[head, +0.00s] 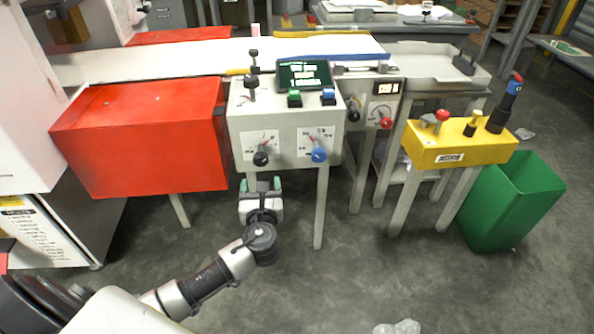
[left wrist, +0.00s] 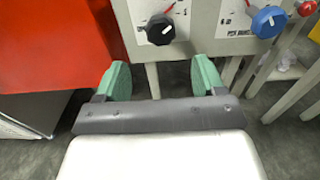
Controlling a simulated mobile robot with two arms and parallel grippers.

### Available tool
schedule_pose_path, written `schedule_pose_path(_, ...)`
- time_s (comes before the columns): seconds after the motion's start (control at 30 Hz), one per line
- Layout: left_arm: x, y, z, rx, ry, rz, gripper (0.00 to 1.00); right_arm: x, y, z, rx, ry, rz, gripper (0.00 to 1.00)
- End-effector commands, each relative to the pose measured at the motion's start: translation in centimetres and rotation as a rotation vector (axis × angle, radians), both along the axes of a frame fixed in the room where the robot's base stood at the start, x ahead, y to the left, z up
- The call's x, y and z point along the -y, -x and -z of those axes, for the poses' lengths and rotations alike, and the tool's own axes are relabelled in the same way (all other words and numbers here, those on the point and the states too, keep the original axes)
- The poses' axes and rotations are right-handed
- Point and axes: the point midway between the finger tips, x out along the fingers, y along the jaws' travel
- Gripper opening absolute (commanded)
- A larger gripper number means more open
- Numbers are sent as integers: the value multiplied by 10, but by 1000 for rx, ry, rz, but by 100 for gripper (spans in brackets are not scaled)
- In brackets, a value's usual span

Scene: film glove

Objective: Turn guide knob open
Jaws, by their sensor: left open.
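The grey-white control box (head: 288,122) carries a black knob (head: 261,158) with a white pointer mark at its lower left. A blue knob (head: 318,155) sits to its right. Both also show in the left wrist view, the black knob (left wrist: 160,30) at top centre and the blue knob (left wrist: 268,22) at top right. Their labels are too small to read, so I cannot tell which is the guide knob. My left gripper (head: 263,184) is open and empty, just below the black knob and apart from it. Its green fingers (left wrist: 162,76) point toward the panel.
A red box (head: 140,140) stands left of the control box, close to my left gripper. A red knob (head: 386,123) is on the panel to the right. A yellow box (head: 460,145) and green bin (head: 510,200) stand farther right. The floor in front is mostly clear.

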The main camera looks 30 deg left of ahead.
Motion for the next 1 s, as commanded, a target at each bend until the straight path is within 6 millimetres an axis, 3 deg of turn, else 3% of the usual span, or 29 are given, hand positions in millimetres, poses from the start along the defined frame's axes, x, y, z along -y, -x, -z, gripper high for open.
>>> schedule_pose_path(0.17, -6, -10, -5, 9, -26, -4, 70, 0, 2, -1, 2, 0, 0, 70)
schedule_pose_path(0.4, -29, -48, -4, 8, -23, -4, 70, 0, 1, 11, 2, 1, 0, 70)
schedule_pose_path(0.6, -47, -77, -4, 7, -22, -2, 70, -5, -17, 12, 109, -21, -8, 70)
schedule_pose_path(0.8, -54, -89, -4, 5, -20, -1, 70, -11, -34, 7, 211, -43, -16, 70)
schedule_pose_path(1.0, -56, -92, -5, 5, -20, -1, 70, -12, -38, 6, 237, -48, -18, 70)
